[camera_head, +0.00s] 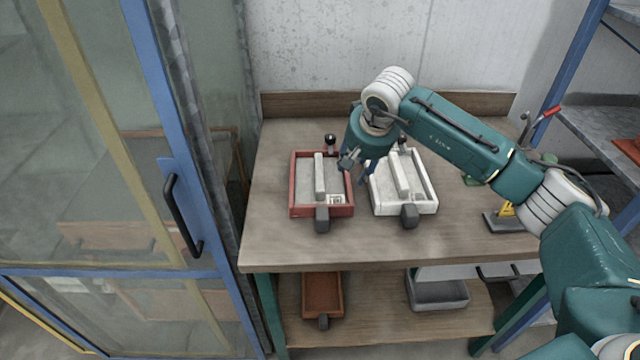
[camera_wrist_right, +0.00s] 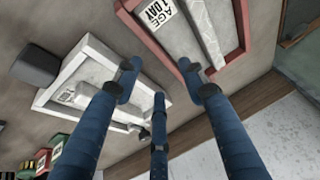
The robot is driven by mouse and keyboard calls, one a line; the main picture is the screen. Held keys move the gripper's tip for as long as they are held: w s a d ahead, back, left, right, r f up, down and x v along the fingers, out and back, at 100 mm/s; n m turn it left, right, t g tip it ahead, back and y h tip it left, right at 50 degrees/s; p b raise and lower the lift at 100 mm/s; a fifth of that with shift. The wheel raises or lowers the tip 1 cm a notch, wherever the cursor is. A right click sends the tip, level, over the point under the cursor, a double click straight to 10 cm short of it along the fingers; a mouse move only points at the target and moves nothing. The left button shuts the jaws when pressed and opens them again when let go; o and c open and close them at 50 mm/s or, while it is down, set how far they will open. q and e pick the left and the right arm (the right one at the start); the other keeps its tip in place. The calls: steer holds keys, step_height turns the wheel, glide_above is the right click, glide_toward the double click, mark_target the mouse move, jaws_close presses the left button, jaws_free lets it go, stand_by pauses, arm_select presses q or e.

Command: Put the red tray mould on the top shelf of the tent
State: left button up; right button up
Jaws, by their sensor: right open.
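The red tray mould (camera_head: 293,188) sits on the wooden table, left of a white tray mould (camera_head: 374,198). It has a grey inside, a lengthwise bar and a grey block at its near end. My right gripper (camera_head: 357,166) is open and empty, above the gap between the two moulds, by the red mould's right side. In the right wrist view its fingers (camera_wrist_right: 158,82) are spread, with the red mould (camera_wrist_right: 147,38) beyond them and a label reading "AGE 1 DAY" inside it. The tent (camera_head: 150,100) at left has a blue-framed, see-through door; its top shelf is not clear.
The table (camera_head: 330,250) has free room in front of the moulds. A brown tray (camera_head: 322,296) and a grey tray (camera_head: 437,292) lie on its lower shelf. A black handle (camera_head: 182,215) sticks out from the tent door. A blue-posted rack (camera_head: 570,80) stands at right.

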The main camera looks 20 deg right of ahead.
mark_target(349, 178)
steer(key=shift+w+f, duration=0.25)
steer(key=shift+f, duration=0.25)
steer(key=shift+d+f, duration=0.1)
steer(key=shift+f, duration=0.1)
steer(key=shift+f+p, duration=0.25)
steer(key=shift+p, duration=0.1)
steer(key=p+x, duration=0.1)
steer(key=x, duration=0.2)
steer(key=shift+w+a+f+p, duration=0.2)
steer(key=shift+f+p, duration=0.1)
steer(key=shift+w+f, duration=0.2)
steer(key=shift+f, duration=0.25)
arm_select(q)
steer(key=r, duration=0.1)
steer(key=s+r, duration=0.1)
steer(key=shift+d+r, duration=0.3)
arm_select(e)
steer(key=shift+d, duration=0.1)
jaws_close()
steer(key=shift+w+r, duration=0.1)
steer(key=shift+r, duration=0.2)
arm_select(q)
steer(key=shift+w, duration=0.15)
arm_select(e)
steer(key=shift+w+f, duration=0.1)
